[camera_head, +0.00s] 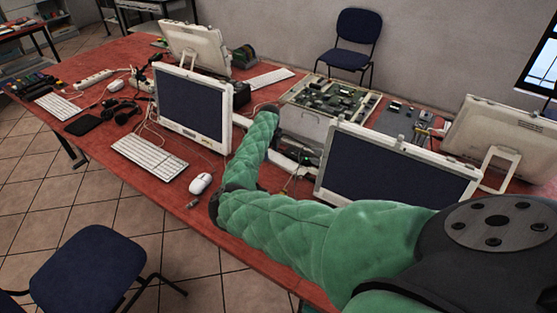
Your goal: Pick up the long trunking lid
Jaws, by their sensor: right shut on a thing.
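My right arm comes in from the lower right, bends at the table's front edge and reaches up to the middle of the table. My right gripper (297,150) is small and partly hidden between my forearm and the monitor in front of it. It is shut on a pale strip that looks like the long trunking lid (284,142). The strip seems to run on behind my forearm, so its full length is hidden. I cannot tell whether it is clear of the table. My left gripper is not in view.
The red table (112,67) carries a left monitor (192,103), a right monitor (392,168), a white keyboard (149,155), a mouse (200,184), an open circuit-board case (330,97) and tangled cables. A blue chair (88,270) stands in front.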

